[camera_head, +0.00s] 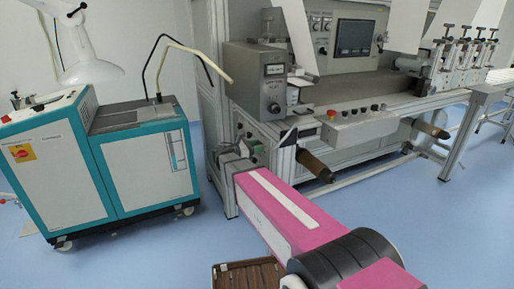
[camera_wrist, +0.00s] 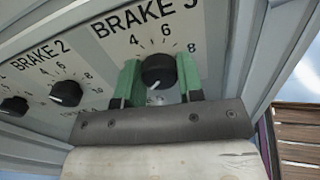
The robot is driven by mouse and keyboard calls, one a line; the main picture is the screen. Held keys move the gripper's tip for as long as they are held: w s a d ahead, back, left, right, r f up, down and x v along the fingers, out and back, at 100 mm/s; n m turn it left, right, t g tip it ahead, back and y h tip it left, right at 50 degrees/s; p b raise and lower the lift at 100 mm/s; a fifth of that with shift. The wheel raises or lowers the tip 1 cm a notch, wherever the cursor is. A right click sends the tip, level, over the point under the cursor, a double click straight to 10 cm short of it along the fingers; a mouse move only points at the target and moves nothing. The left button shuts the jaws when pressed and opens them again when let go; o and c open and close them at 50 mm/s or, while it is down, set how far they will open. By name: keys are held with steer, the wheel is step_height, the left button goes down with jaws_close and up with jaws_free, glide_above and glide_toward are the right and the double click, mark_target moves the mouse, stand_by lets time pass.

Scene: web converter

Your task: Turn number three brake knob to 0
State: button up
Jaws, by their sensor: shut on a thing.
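The Brake 3 knob (camera_wrist: 159,70) is a round black knob on a light panel with a printed dial in the wrist view. The figures 4, 6 and 8 show above it; its lower scale is partly hidden by my gripper. A white mark shows on the knob's lower left side. My gripper (camera_wrist: 160,78) has its green fingers shut on the knob, one on its left and one on its right. In the head view my gripper (camera_head: 241,152) is at the machine's front; the knob is hidden there.
The Brake 2 knob (camera_wrist: 66,93) and another black knob (camera_wrist: 14,105) are left of my gripper. In the head view, a teal and white cabinet (camera_head: 133,160) stands to the left, a brown roller (camera_head: 314,165) right of my gripper. A brown slatted crate (camera_head: 248,276) is on the floor.

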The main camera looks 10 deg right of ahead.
steer(key=shift+n, duration=0.7)
steer(key=o, duration=0.9)
steer(key=v, duration=1.1)
